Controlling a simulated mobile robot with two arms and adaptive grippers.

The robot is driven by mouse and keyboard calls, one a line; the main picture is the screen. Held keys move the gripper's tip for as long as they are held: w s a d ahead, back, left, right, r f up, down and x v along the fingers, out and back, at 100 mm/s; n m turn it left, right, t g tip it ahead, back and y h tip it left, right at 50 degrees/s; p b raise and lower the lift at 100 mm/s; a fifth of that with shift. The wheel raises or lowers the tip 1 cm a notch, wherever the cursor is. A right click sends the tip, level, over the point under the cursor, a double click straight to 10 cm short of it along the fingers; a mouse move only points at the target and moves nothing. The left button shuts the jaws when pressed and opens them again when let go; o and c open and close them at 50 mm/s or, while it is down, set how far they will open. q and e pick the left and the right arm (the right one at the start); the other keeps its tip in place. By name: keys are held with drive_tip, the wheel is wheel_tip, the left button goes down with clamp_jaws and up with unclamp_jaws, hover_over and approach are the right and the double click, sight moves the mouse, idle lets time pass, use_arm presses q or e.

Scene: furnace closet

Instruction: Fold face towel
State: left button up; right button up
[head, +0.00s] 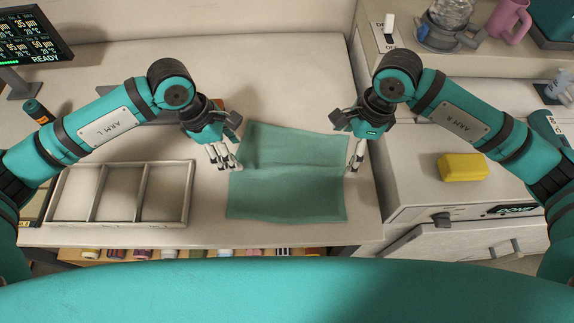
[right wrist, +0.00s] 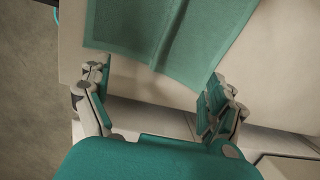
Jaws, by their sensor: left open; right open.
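A green face towel (head: 287,190) lies spread out on the pale worktop, with a crease running across its middle. It also shows in the right wrist view (right wrist: 140,30), with a raised fold line. My left gripper (head: 229,167) is open at the towel's left edge, its fingertips close to the cloth. My right gripper (head: 354,166) is open at the towel's right edge. In the right wrist view its open fingers (right wrist: 155,100) have nothing between them but worktop, and the towel lies just beyond. I cannot tell whether any fingertip touches the cloth.
A divided tray with three empty compartments (head: 189,190) stands left of the towel. A furnace unit (head: 420,200) bearing a yellow block (head: 463,167) stands at the right. A pink mug (head: 509,22) and a display (head: 35,38) are at the back. The worktop behind the towel is clear.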

drive_tip(key=shift+d+r+h+p, duration=0.15)
drive_tip(key=shift+r+h+p, duration=0.2)
drive_tip(key=shift+r, duration=0.5)
drive_tip(key=shift+r, duration=0.1)
